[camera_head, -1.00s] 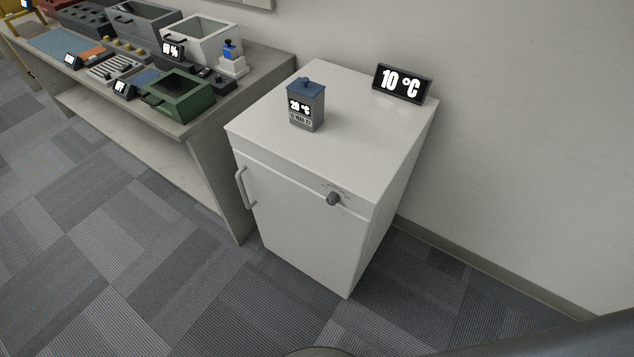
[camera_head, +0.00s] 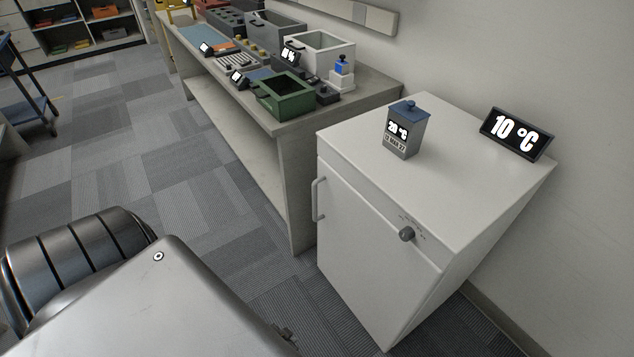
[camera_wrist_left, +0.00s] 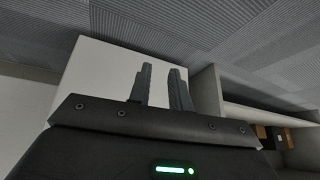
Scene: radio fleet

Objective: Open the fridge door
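The white fridge (camera_head: 375,260) stands against the wall at the right in the head view, and its front door is shut. A grey bar handle (camera_head: 316,200) is on the door's left edge, and a round grey knob (camera_head: 406,234) is at the upper right of the front. My left arm fills the lower left of the head view, and its gripper is mostly hidden there. In the left wrist view the left gripper (camera_wrist_left: 161,70) has its two fingers apart with nothing between them. A white panel, apparently the fridge (camera_wrist_left: 105,75), lies beyond them. My right gripper is not seen.
A grey canister (camera_head: 405,130) with a blue lid and a black display (camera_head: 516,134) reading 10 °C stand on the fridge top. A long grey bench (camera_head: 300,135) with bins stands left of the fridge. Carpet floor before the fridge is clear.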

